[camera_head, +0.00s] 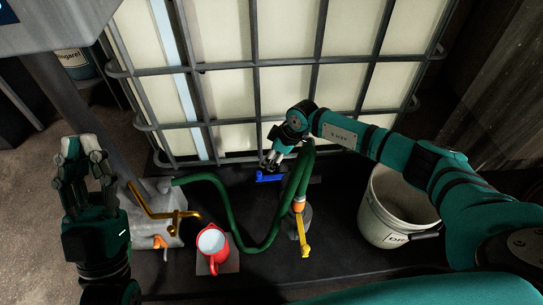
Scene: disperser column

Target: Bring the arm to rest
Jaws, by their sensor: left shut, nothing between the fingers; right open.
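My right arm (385,145) reaches in from the right across the front of the caged white tank (225,90). My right gripper (270,162) is open and empty, just above the blue valve handle (270,178) at the tank's foot. I cannot tell whether its fingers touch the handle. My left gripper (82,146) is raised at the left, pointing up the picture, shut with nothing in it. It is clear of the brass lever (155,211).
A green hose (222,206) loops across the dark platform. A yellow-handled valve (303,235), a red jug (213,246) and a white bucket (385,225) stand in front of the tank. A grey metal column (90,115) rises behind my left gripper.

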